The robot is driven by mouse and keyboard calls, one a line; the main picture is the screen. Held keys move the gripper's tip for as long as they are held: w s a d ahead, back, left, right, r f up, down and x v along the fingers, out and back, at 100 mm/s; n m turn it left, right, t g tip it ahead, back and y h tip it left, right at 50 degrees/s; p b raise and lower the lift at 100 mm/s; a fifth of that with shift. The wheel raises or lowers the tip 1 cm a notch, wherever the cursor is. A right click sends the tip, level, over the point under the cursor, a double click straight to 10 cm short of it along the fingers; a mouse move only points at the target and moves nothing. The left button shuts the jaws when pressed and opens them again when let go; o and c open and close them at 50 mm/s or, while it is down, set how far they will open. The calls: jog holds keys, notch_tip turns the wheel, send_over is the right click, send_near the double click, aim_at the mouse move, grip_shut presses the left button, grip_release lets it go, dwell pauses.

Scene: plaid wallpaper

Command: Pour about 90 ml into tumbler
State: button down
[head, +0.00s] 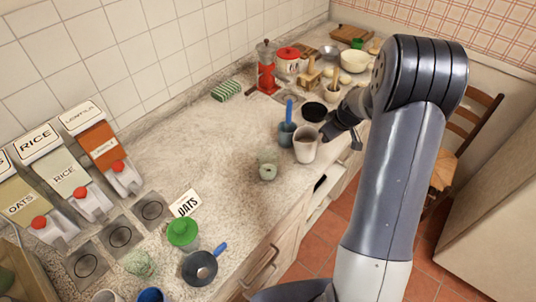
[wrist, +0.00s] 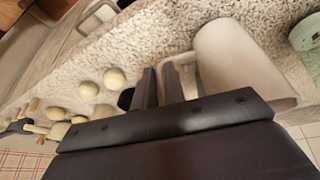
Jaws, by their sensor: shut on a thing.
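A white jug (head: 305,150) with a brownish content stands near the front edge of the counter in the head view. It looks upright there. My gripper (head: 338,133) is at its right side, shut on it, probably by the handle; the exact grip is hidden. In the wrist view the white jug (wrist: 240,62) lies beside my gripper's fingers (wrist: 162,86). A small pale green vessel (head: 267,166), perhaps the tumbler, stands nearer the camera, left of the jug and apart from it. A pale green round thing (wrist: 307,38) shows at the wrist view's right edge.
A dark cup (head: 286,137) with a blue-handled tool stands just left of the jug. A black round dish (head: 314,112) is behind it. A red grinder (head: 266,66) and bowls crowd the far end. Dispensers (head: 60,170) line the left. The middle counter is clear.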

jog(key=a+r+h, duration=0.1)
jog(key=s+a+r+t+h+b, duration=0.1)
jog(key=a+h, duration=0.1)
jog(key=a+r+n+t+h, duration=0.1)
jog(key=shift+s+a+r+h+b, duration=0.2)
jog(key=shift+s+a+h+b, duration=0.1)
jog(key=shift+s+b, duration=0.1)
notch_tip(320, 180, up, 6)
jog(key=s+a+n+t+h+b, duration=0.1)
jog(key=a+h+b, duration=0.1)
jog(key=b, duration=0.3)
jog(key=shift+a+f+t+h, duration=0.15)
jog(key=shift+f+t+h, duration=0.1)
jog(key=shift+t+h, duration=0.15)
jog(key=shift+s+a+h+b, duration=0.15)
jog(key=shift+a+h+b, duration=0.2)
jog(key=shift+b, duration=0.8)
